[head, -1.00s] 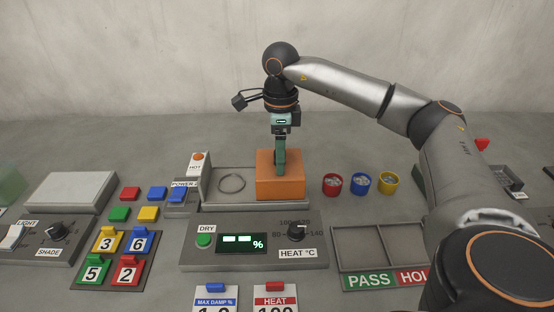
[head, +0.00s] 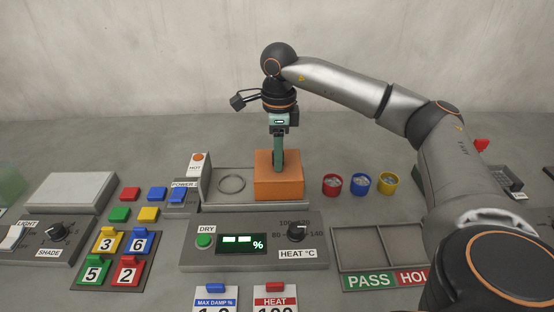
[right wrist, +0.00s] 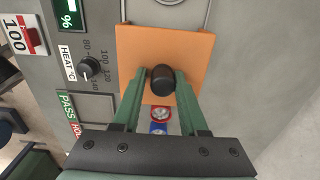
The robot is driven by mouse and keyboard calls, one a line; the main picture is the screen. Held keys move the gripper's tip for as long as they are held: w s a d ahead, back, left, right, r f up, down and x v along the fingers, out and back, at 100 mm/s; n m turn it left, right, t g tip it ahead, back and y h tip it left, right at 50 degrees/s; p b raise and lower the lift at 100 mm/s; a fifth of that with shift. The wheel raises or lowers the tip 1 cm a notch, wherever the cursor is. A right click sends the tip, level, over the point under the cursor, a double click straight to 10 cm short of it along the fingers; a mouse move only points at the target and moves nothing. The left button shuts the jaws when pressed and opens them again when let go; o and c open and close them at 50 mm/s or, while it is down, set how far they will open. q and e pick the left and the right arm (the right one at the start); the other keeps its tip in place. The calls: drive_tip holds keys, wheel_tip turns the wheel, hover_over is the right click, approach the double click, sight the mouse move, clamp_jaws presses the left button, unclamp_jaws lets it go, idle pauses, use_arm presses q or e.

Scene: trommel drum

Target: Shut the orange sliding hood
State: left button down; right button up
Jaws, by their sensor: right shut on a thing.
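The orange sliding hood (head: 279,187) is a box at the right end of the grey dryer tray (head: 228,201). A round ring (head: 231,184) lies uncovered in the tray, left of the hood. My right gripper (head: 279,167) points down onto the hood's top. In the right wrist view the gripper (right wrist: 162,82) is shut on a black knob (right wrist: 162,77) on top of the orange hood (right wrist: 190,47). My left gripper is not in view.
A white block (head: 199,176) with an orange HOT lamp stands at the tray's left end. Red (head: 332,184), blue (head: 361,183) and yellow (head: 388,183) cups stand right of the hood. The control panel (head: 262,260) with a HEAT dial is in front.

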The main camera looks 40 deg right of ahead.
drive_tip(key=shift+w+a+f+p, duration=0.2)
drive_tip(key=shift+w+a+p, duration=0.3)
drive_tip(key=shift+w+a, duration=0.45)
drive_tip(key=shift+w+a+f+p, duration=0.15)
drive_tip(key=shift+w+a+p, duration=0.3)
drive_tip(key=shift+w+a, duration=0.45)
drive_tip(key=shift+w+a+p, duration=0.4)
drive_tip(key=shift+w+a, duration=0.55)
drive_tip(key=shift+a, duration=0.25)
drive_tip(key=shift+w+a+p, duration=0.35)
drive_tip(key=shift+w+a, duration=0.55)
drive_tip(key=shift+a, duration=0.25)
drive_tip(key=shift+c, duration=0.2)
